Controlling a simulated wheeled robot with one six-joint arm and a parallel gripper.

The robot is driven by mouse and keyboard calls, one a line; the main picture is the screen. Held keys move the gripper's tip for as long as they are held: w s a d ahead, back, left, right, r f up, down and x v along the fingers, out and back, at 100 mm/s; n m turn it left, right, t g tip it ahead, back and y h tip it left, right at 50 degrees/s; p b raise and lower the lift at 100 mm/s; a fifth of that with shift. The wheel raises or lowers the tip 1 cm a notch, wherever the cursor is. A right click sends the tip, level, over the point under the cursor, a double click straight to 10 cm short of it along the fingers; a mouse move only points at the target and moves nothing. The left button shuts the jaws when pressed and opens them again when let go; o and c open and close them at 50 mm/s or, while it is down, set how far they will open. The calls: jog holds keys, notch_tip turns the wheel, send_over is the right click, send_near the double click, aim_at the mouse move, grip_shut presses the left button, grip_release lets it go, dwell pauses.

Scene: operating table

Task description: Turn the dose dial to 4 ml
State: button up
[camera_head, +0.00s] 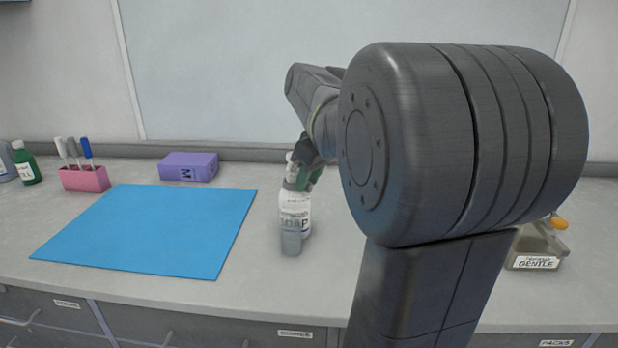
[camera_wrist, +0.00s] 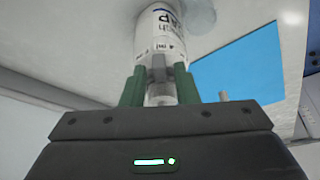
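A white soap bottle (camera_head: 294,208) stands on the counter near the middle, with a grey part low on its near side. In the wrist view the same bottle (camera_wrist: 160,40) shows printed lettering and small scale marks. Below these marks sits a pale round part, likely the dose dial (camera_wrist: 160,92), with a grey pointer-like piece. The dial's setting is too small to read. My gripper (camera_wrist: 160,78) has its green fingers on both sides of this part, very close to it. I cannot tell whether they touch it. In the head view my arm partly hides the bottle's top.
A blue mat (camera_head: 150,230) lies left of the bottle. Behind it are a purple box (camera_head: 188,167), a pink pen holder (camera_head: 84,179) and a green bottle (camera_head: 27,166). A labelled container (camera_head: 537,246) stands at the right. The counter just around the bottle is clear.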

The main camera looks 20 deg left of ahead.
grip_shut()
jog(key=shift+s+r+m+p, duration=0.1)
jog(key=shift+s+m+p, duration=0.05)
jog(key=shift+m+p, duration=0.2)
jog(key=shift+s+a+m+t+p, duration=0.2)
jog(key=shift+m+t+p, duration=0.15)
jog(key=shift+m, duration=0.4)
jog(key=shift+o, duration=1.3)
grip_release()
jog(key=p+v, duration=0.1)
jog(key=v, duration=1.2)
jog(key=shift+r+p, duration=0.3)
jog(key=shift+p, duration=0.05)
jog(key=shift+s+f, duration=0.1)
